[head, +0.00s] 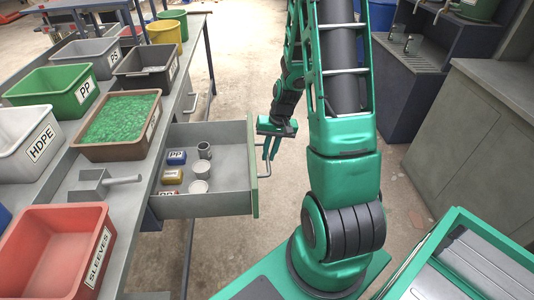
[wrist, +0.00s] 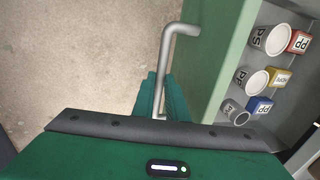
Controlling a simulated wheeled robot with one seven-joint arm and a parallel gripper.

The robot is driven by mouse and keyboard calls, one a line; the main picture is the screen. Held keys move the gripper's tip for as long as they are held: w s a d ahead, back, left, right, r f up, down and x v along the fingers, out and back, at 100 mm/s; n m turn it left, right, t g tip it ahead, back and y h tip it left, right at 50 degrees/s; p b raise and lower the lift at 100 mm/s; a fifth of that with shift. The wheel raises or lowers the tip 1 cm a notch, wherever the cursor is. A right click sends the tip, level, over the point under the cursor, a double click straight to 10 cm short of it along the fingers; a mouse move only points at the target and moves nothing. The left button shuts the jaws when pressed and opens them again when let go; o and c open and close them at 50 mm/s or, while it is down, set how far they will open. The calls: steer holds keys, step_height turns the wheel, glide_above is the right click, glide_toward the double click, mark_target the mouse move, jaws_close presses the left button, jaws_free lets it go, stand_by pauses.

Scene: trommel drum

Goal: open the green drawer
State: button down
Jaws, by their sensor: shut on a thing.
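The green drawer is pulled well out from under the workbench; its grey side wall (head: 205,205) and green front panel (head: 254,165) show in the head view. In the wrist view the green front (wrist: 222,55) runs along the right of the handle. The grey bar handle (head: 268,168) sticks out from the front; it also shows in the wrist view (wrist: 167,62). My gripper (head: 271,150) is at the handle, and in the wrist view its green fingers (wrist: 162,98) are shut on the bar, one on each side. Part of the bar is hidden by my gripper.
Inside the drawer lie small labelled blocks (head: 173,176) and several cups (head: 199,187). Labelled bins, such as a red one (head: 60,245), and a scoop (head: 100,185) stand on the bench at left. Open floor (head: 225,90) lies beyond the drawer. A grey cabinet (head: 470,140) stands at right.

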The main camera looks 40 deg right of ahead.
steer(key=shift+w+d+r, duration=0.15)
steer(key=shift+w+d, duration=0.1)
steer(key=shift+w, duration=0.05)
steer(key=c, duration=1.8)
jaws_free()
steer(key=shift+o, duration=0.2)
steer(key=shift+s+a, duration=0.1)
step_height(320, 180, up, 10)
steer(key=s+d, duration=0.1)
steer(key=shift+d+r, duration=0.2)
steer(key=shift+d, duration=0.15)
steer(key=shift+s, duration=0.1)
